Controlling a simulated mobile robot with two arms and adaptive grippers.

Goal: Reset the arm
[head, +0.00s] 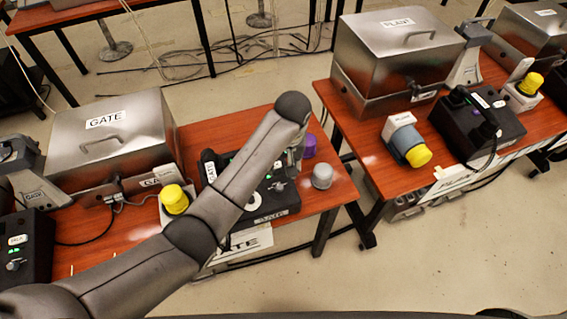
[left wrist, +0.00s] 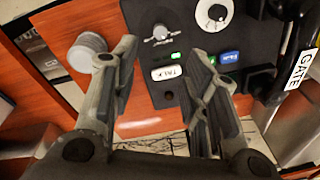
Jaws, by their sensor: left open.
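My left arm (head: 215,195) comes in from the lower left of the head view and reaches over the GATE table. Its gripper (head: 292,162) is mostly hidden behind the wrist. In the left wrist view my left gripper (left wrist: 162,52) is open, with its two fingers apart and nothing between them. The fingers are over the lower edge of the black GATE phone box (left wrist: 175,30), near a small silver knob (left wrist: 161,35) and a white label. I cannot tell whether they touch the box. The right gripper is not in view.
On the GATE table are a steel GATE case (head: 110,150), a yellow-capped button (head: 174,199), a grey round knob (head: 322,176) and a purple one (head: 309,146). The PLANT table (head: 372,160) stands to the right, with open floor (head: 470,240) in front.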

